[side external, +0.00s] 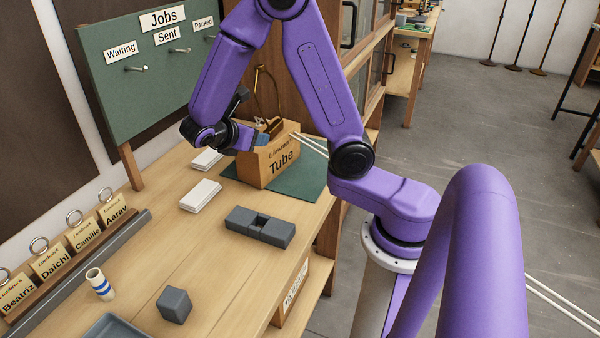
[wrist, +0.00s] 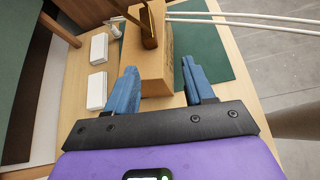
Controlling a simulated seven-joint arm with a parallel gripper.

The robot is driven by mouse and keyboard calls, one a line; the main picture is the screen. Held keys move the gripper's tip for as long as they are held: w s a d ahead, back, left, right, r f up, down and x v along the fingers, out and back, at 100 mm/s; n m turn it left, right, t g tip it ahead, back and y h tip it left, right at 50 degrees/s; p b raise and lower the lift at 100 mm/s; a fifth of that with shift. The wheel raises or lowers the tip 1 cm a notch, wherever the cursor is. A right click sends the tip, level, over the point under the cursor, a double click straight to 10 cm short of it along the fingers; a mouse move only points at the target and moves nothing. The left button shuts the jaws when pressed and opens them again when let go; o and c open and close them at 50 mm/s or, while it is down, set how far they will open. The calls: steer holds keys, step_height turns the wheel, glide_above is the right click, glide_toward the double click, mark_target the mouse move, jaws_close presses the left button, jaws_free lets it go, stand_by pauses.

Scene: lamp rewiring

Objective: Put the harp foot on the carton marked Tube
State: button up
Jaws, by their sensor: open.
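The brown carton marked Tube (side external: 268,163) stands on a green mat, and it also shows in the wrist view (wrist: 155,68). A brass piece, seemingly the harp foot (side external: 273,127), rests upright on top of the carton, with a thin loop rising above it in the side view. It also shows in the wrist view (wrist: 149,28). My gripper (side external: 262,140) is at the carton's near top edge. In the wrist view my gripper (wrist: 160,76) has its blue fingers spread wide with nothing between the tips; the brass piece lies beyond them.
The green mat (side external: 312,180) lies under the carton. Two white boxes (side external: 201,195) lie to its left. A dark grey block with a slot (side external: 260,227), a grey cube (side external: 174,305) and a striped tube (side external: 100,284) stand nearer. White rods (side external: 308,143) pass right of the carton.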

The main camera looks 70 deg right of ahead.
steer(key=s+a+m+y, duration=0.2)
steer(key=s+a+y, duration=0.4)
steer(key=s, duration=0.5)
steer(key=s+a+m+y, duration=0.2)
steer(key=s+a+y, duration=0.4)
steer(key=s, duration=0.4)
steer(key=shift+s+a+r, duration=0.3)
steer(key=shift+s+a, duration=0.1)
steer(key=shift+a, duration=0.3)
